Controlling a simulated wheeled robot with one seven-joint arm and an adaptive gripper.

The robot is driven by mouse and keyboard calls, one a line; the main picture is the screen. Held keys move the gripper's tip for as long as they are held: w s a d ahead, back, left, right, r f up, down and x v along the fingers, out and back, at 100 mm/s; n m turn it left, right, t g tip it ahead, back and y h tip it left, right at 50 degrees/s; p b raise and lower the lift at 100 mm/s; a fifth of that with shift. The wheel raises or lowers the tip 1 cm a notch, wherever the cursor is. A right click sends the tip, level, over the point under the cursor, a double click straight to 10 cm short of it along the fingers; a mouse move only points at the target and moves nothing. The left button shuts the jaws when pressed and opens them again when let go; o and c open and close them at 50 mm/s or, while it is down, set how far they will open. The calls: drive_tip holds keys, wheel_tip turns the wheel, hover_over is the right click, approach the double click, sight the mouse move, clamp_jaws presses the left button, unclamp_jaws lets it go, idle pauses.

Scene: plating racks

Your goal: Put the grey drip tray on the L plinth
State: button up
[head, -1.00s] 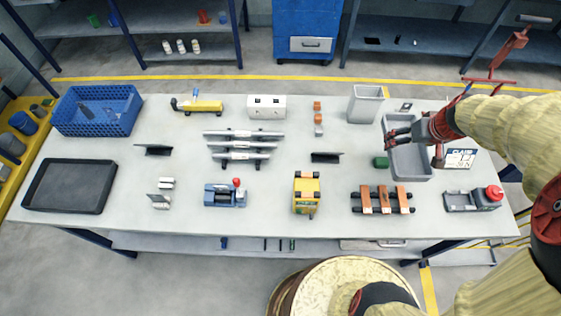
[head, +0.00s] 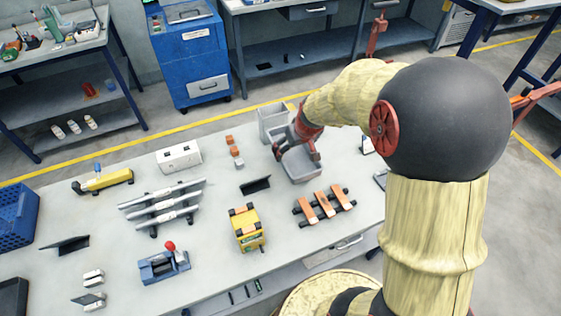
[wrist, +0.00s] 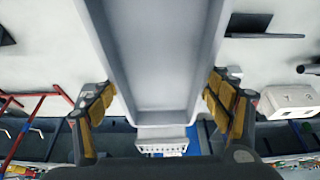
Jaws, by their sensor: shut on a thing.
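The grey drip tray (head: 302,166) is a long shallow tray at the right part of the table. My gripper (head: 308,148) is shut on it, at its upper right side in the head view. In the wrist view the tray (wrist: 158,60) runs between my two padded fingers (wrist: 158,102), one on each side, with its open face showing. I cannot tell how high it is above the table. I cannot read an L on any plinth. Two low black angled pieces stand on the table, one at centre (head: 255,185) and one at left (head: 67,245).
A grey bin (head: 273,124) stands just behind the tray. A rack with orange bars (head: 323,206) is in front of it, and a yellow block (head: 246,229) is to the left. A white box (head: 178,157) and silver rails (head: 162,206) stand further left.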

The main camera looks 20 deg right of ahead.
drive_tip(key=w+a+f, duration=0.1)
drive_tip(key=w+f, duration=0.1)
drive_tip(key=f, duration=0.1)
drive_tip(key=w+a+f+b, duration=0.1)
drive_tip(key=f, duration=0.1)
drive_tip(key=shift+w+a+f, duration=0.1)
drive_tip(key=shift+a+f, duration=0.1)
drive_tip(key=shift+a, duration=0.1)
drive_tip(key=shift+w+a+f+b, duration=0.15)
drive_tip(key=shift+f+b, duration=0.2)
drive_tip(key=shift+f, duration=1.25)
drive_tip(key=shift+f, duration=0.1)
drive_tip(key=o, duration=1)
drive_tip(key=shift+f, duration=0.1)
drive_tip(key=shift+c, duration=0.2)
drive_tip(key=o, duration=0.4)
drive_tip(key=shift+c, duration=0.2)
drive_tip(key=shift+o, duration=0.4)
